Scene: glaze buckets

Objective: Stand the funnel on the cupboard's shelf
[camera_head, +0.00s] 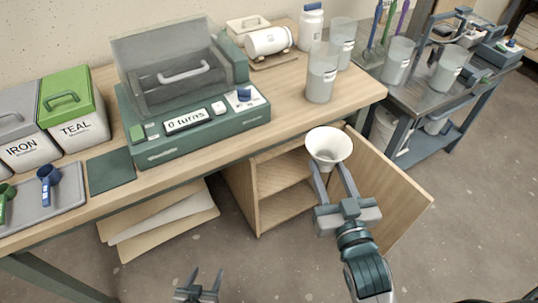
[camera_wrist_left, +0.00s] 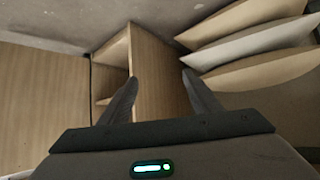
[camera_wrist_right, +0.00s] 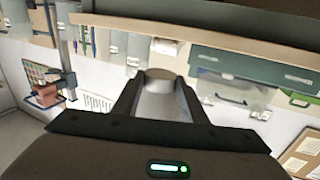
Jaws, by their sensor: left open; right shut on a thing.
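The white funnel (camera_head: 329,146) is held in my right gripper (camera_head: 331,178), wide mouth up, in front of the open cupboard (camera_head: 241,192). It also shows between the fingers in the right wrist view (camera_wrist_right: 160,100). The cupboard is below the worktop, and its shelf (camera_head: 283,174) shows inside, left of the funnel. The door (camera_head: 388,190) stands open to the right, behind my right gripper. My left gripper (camera_head: 206,276) is open and empty, low in front of the bench; the left wrist view shows the cupboard (camera_wrist_left: 155,65) beyond its fingers.
A worktop (camera_head: 285,95) overhangs the cupboard and carries a green machine (camera_head: 185,120) and a clear jug (camera_head: 321,80). Boards (camera_head: 165,225) lie left of the cupboard. A metal cart (camera_head: 420,95) stands at the right. The floor in front is clear.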

